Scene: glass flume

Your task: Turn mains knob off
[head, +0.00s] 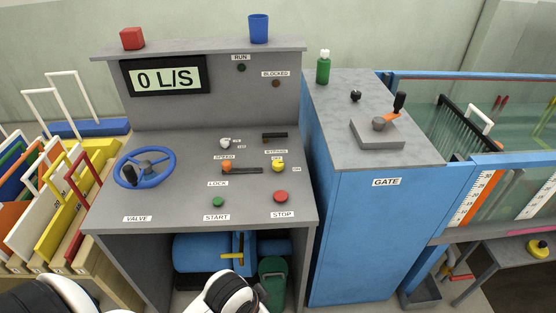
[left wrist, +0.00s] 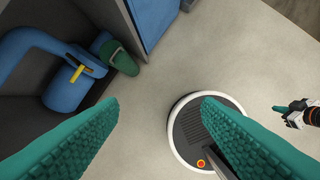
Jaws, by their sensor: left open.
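A yellow knob (head: 278,166) sits on the right of the grey console top, with small labels that seem to read OFF above it and ON to its right. A pale grey knob (head: 225,143) with two tiny labels, too small to read, sits further back. I cannot read a mains label on either. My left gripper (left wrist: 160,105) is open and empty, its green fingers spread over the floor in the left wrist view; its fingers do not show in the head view. My right gripper (left wrist: 290,110) shows small at the right of the left wrist view; its jaw state is unclear.
A blue gate cabinet (head: 360,240) stands to the right.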

